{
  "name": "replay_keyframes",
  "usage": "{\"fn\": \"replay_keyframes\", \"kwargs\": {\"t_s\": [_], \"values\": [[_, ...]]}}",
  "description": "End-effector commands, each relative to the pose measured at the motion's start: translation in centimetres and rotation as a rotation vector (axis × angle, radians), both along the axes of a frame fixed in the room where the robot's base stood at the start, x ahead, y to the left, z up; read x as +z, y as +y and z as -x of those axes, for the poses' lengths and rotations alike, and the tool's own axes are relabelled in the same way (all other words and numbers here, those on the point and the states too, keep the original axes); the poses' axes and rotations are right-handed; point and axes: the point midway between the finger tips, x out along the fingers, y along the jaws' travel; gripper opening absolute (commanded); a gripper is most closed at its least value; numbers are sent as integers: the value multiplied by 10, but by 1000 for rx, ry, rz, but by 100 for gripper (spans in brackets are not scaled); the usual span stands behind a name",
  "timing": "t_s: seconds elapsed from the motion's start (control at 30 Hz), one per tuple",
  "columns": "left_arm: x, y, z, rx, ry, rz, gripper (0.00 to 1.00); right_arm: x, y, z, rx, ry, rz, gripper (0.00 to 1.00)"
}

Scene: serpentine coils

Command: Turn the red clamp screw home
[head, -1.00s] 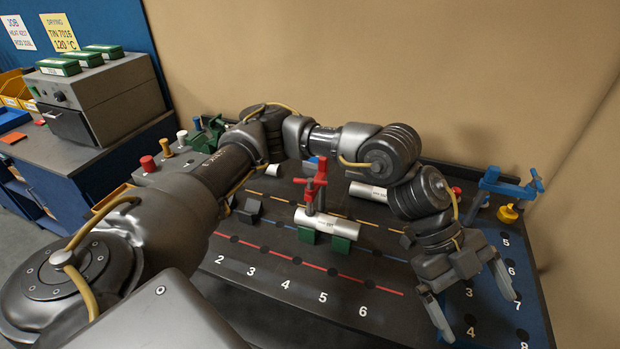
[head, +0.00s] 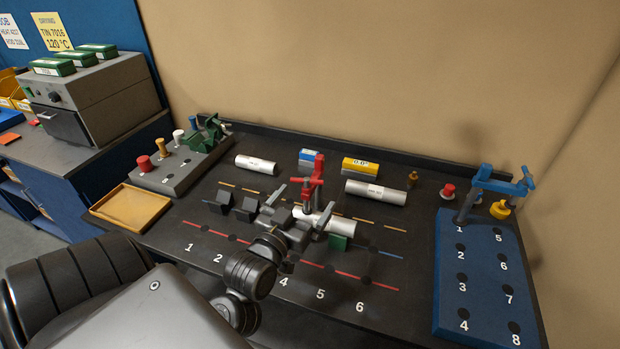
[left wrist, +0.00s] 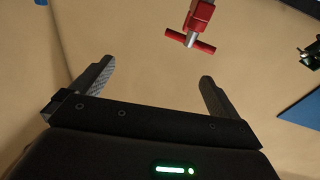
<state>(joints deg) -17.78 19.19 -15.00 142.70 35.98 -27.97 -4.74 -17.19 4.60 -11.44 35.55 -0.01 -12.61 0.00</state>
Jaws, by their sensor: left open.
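The red clamp (head: 314,180) stands upright over a silver cylinder (head: 340,228), which rests on a green block (head: 338,243). My left gripper (head: 297,204) is low in front of the clamp and hides part of the cylinder. In the left wrist view its two fingers (left wrist: 153,82) are spread with nothing between them. The red screw's T-shaped handle (left wrist: 190,40) shows there beyond the fingertips, apart from them and toward the right finger. My right gripper is in neither view.
A second silver cylinder (head: 375,192) lies behind on the right. Two dark blocks (head: 246,208) stand left of the gripper. A blue numbered board (head: 486,285) carries a blue clamp (head: 490,183) on the right. A yellow tray (head: 130,208) lies at left.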

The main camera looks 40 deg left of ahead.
Motion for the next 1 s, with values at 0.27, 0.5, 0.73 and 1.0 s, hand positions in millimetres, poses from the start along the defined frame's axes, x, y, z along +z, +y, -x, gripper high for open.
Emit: {"fn": "replay_keyframes", "kwargs": {"t_s": [0.27,0.5,0.73,1.0], "values": [[-18,31,22,91,75,-8,100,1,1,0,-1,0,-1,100],[-15,36,-1,88,71,-11,100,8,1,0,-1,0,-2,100],[-14,47,-43,87,72,-12,100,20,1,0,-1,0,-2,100],[-16,56,-77,87,72,-9,100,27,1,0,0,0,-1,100]]}}
